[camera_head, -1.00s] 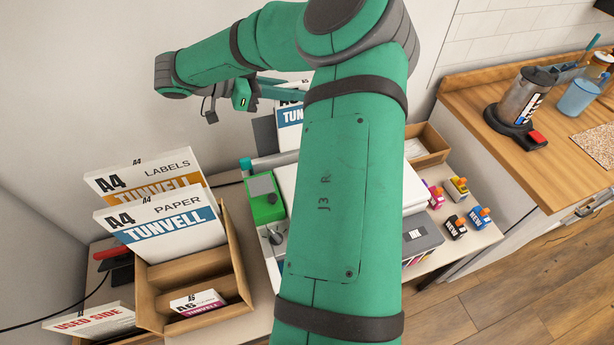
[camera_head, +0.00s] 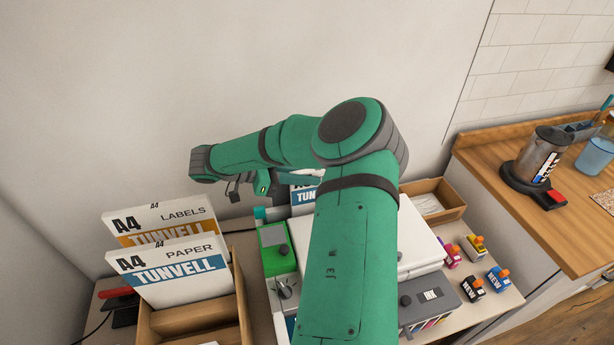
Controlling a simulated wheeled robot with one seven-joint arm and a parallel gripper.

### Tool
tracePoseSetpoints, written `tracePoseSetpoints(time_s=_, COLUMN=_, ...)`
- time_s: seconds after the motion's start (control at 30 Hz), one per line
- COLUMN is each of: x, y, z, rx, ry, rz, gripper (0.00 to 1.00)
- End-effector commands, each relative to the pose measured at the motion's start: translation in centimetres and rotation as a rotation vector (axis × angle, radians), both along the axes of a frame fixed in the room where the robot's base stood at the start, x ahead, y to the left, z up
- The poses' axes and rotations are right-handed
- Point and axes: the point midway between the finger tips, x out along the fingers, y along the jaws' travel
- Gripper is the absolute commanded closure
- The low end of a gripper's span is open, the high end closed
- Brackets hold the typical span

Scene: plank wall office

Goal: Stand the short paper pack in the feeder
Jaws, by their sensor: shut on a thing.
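A white paper pack with a blue TUNVELL band (camera_head: 303,195) stands upright behind my arm, near the back of the white printer (camera_head: 424,246). My gripper (camera_head: 305,178) is shut on its upper part. My forearm hides the pack's right side, and its lower edge is hidden, so I cannot tell whether it touches anything. The feeder is not clearly visible; my arm covers the printer's left and rear parts.
A cardboard sorter (camera_head: 195,318) at left holds an A4 labels pack (camera_head: 160,220) and an A4 paper pack (camera_head: 172,275). Ink bottles (camera_head: 473,289) and an open box (camera_head: 436,204) are at right.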

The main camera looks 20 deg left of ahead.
Motion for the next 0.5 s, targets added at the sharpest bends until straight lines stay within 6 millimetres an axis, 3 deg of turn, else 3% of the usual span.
tracePoseSetpoints(time_s=0.5, x=0.04, y=-0.01, z=-0.66, rx=0.000, ry=-0.001, rz=0.000, gripper=1.00)
